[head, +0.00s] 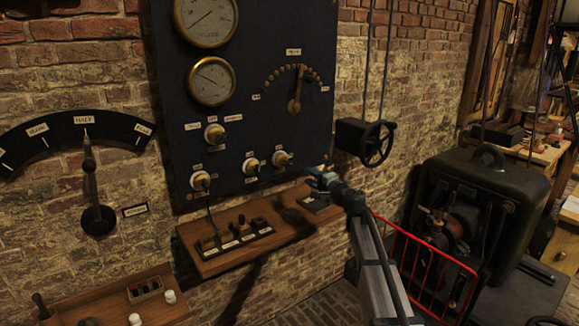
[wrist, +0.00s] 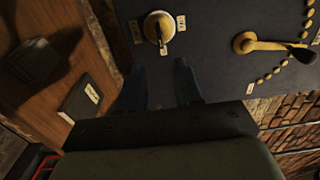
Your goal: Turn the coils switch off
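The dark panel (head: 262,70) on the brick wall carries several rotary knobs with small labels. They are an upper knob (head: 214,134), a lower left knob (head: 201,181), a middle knob (head: 251,166) and a right knob (head: 281,158). I cannot read which one is labelled coils. My gripper (head: 320,176) is near the panel's lower right corner, right of the right knob. In the wrist view my gripper (wrist: 158,88) is open and empty, its two fingers apart. A pale knob with a brass rim (wrist: 160,30) lies just beyond the fingertips, apparently untouched.
A wooden shelf (head: 215,262) with labelled black switches juts out below the panel. A brass lever (head: 295,104) sits in an arc of studs, also in the wrist view (wrist: 262,43). A black box with a handwheel (head: 376,145) hangs right of the panel.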

